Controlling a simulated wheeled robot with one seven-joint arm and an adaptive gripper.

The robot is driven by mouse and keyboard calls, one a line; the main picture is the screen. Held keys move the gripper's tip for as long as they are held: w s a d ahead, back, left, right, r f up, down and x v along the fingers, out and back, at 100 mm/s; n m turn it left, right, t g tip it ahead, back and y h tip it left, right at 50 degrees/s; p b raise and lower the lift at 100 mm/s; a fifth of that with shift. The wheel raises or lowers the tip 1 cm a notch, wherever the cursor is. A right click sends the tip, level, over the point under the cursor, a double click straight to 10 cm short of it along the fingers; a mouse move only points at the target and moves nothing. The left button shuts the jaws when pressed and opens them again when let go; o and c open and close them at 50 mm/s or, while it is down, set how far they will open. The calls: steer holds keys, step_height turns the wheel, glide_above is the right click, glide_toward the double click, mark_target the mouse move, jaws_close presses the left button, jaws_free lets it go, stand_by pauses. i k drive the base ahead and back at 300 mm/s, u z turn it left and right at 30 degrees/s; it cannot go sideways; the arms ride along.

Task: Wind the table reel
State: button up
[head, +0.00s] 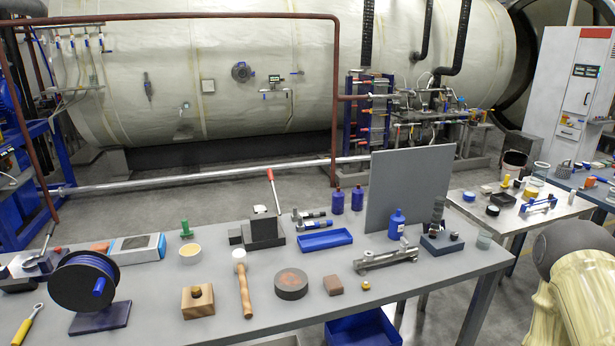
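The table reel (83,281) stands at the left end of the long grey table (235,330). It is a black drum with blue cord or hose wound on it, on a dark flat base (100,318). A blue crank handle (99,287) sticks out from its near face, at the lower right of the hub. Part of my arm shows at the right edge, far from the reel. My gripper is not in view.
Near the reel are a yellow-handled tool (26,326), a wooden block (197,302), a mallet (242,284) and a grey-blue box (138,248). An upright grey panel (408,190) stands toward the right. A second table (520,208) is behind it.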

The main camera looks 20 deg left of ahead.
mark_target(86, 281)
steer(key=u, duration=2.5)
steer(key=k, duration=1.2)
steer(key=u, duration=0.55)
steer(key=i, duration=0.9)
steer(key=z, duration=0.15)
